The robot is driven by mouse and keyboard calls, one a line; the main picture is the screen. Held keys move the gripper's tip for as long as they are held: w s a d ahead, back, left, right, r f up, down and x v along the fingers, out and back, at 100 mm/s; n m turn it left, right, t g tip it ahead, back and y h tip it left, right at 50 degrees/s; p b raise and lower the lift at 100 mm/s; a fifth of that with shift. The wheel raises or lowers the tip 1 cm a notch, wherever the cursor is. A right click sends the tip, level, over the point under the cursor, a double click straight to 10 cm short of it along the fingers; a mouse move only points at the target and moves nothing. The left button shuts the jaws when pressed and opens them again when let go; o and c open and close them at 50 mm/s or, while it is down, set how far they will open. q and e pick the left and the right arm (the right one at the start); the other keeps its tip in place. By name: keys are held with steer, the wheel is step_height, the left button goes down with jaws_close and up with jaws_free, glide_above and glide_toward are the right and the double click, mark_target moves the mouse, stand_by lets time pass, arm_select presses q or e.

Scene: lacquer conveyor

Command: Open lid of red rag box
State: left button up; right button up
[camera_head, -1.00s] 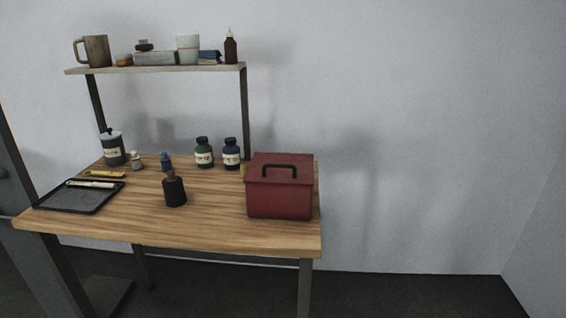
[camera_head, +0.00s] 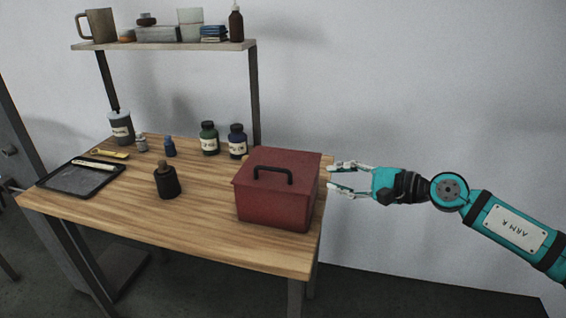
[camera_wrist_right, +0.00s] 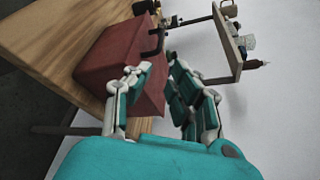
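The red rag box (camera_head: 273,205) stands on the right end of the wooden table, its lid (camera_head: 300,164) closed. A black handle (camera_head: 273,172) arches over the lid. In the right wrist view the box (camera_wrist_right: 103,62) lies just ahead of the fingers, with the handle (camera_wrist_right: 154,42) above it. My right gripper (camera_head: 333,175) is open and empty, just right of the box in the head view, its fingers pointing left toward it. In the wrist view its two fingers (camera_wrist_right: 158,82) are spread apart. My left gripper is not in view.
The wooden table (camera_head: 200,230) also holds a black pot (camera_head: 167,183), two labelled bottles (camera_head: 209,138) and a dark tray (camera_head: 80,178). A shelf (camera_head: 165,46) with cups and jars rises behind. The table front beside the box is clear.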

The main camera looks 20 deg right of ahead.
mark_target(278, 170)
steer(key=p+x, duration=0.2)
steer(key=x, duration=0.3)
steer(key=p+x, duration=0.3)
steer(key=x, duration=0.3)
steer(key=p+x, duration=0.2)
steer(key=x, duration=0.3)
steer(key=shift+a+r, duration=0.2)
steer(key=shift+a, duration=0.15)
steer(key=shift+w+a+f, duration=0.2)
steer(key=shift+w+a, duration=0.2)
steer(key=shift+w, duration=0.05)
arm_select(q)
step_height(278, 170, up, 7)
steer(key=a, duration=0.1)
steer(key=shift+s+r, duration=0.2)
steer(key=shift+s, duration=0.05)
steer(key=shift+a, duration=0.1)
arm_select(e)
jaws_close()
